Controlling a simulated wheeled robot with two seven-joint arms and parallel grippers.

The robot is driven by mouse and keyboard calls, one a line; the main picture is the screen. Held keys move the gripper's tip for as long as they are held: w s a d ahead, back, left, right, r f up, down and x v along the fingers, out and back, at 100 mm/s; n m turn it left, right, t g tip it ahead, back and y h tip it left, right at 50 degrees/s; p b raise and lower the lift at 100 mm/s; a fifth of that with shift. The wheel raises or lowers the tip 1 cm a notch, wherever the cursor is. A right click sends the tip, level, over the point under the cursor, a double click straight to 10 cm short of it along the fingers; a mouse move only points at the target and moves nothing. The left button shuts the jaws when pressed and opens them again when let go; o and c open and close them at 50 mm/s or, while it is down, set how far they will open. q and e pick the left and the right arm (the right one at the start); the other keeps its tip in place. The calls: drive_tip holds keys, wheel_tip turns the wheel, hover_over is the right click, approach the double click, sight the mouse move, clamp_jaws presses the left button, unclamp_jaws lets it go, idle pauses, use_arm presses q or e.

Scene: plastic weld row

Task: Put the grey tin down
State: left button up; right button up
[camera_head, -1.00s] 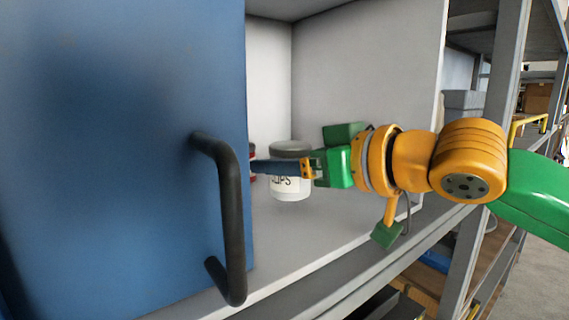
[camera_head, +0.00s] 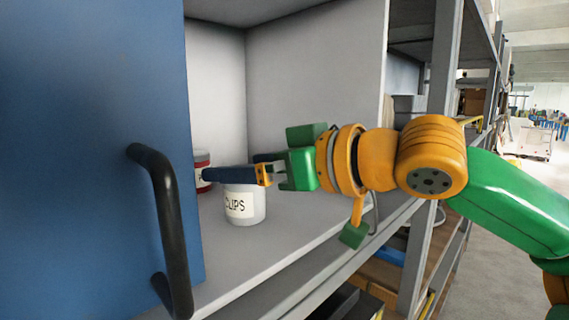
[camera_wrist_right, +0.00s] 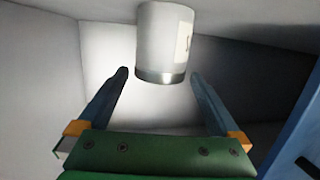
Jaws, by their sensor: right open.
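The grey tin (camera_head: 244,205), pale with a label reading "CLIPS", stands upright on the cabinet's shelf floor. My right gripper (camera_head: 232,167) reaches in from the right at the height of the tin's top, and its near finger hides the lid. In the right wrist view the tin (camera_wrist_right: 163,38) shows beyond the fingertips, with its darker rim towards them. The jaws (camera_wrist_right: 158,75) are open, with clear space on both sides of the tin. My left gripper is not in view.
A red and white tin (camera_head: 202,158) stands left of the grey tin, partly behind the finger. A blue door (camera_head: 90,120) with a black handle (camera_head: 172,235) covers the left. Bare shelf floor (camera_head: 300,222) lies right of the tin. Metal racking (camera_head: 443,65) stands at right.

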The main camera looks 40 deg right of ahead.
drive_tip(key=b+v, duration=0.1)
drive_tip(key=v, duration=0.9)
drive_tip(key=shift+s+d, duration=0.1)
drive_tip(key=shift+s, duration=0.05)
